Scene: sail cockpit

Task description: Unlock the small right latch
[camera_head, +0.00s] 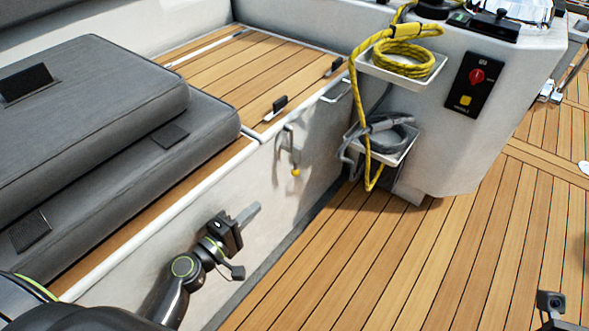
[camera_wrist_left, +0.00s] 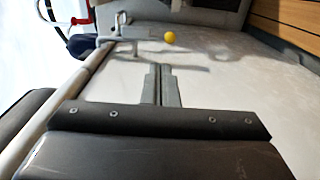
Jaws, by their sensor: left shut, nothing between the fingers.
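Two small black-handled latches sit on the teak bench lid in the head view: a nearer one (camera_head: 275,108) and a smaller-looking one farther right (camera_head: 334,66). I cannot tell for certain which is the small right latch. A grey metal catch (camera_head: 288,143) with a yellow ball end (camera_head: 295,172) is on the bench's white side wall. In the left wrist view, the catch (camera_wrist_left: 140,33) and yellow ball (camera_wrist_left: 170,37) are ahead of the fingers. My left gripper (camera_head: 252,211) is shut and empty, beside the wall, lower and left of the catch, apart from it.
Grey cushions (camera_head: 90,100) cover the bench's left part. Shelves with a coiled yellow cable (camera_head: 402,58) and a grey hose (camera_head: 385,132) hang on the white console (camera_head: 440,135), beside the bench wall.

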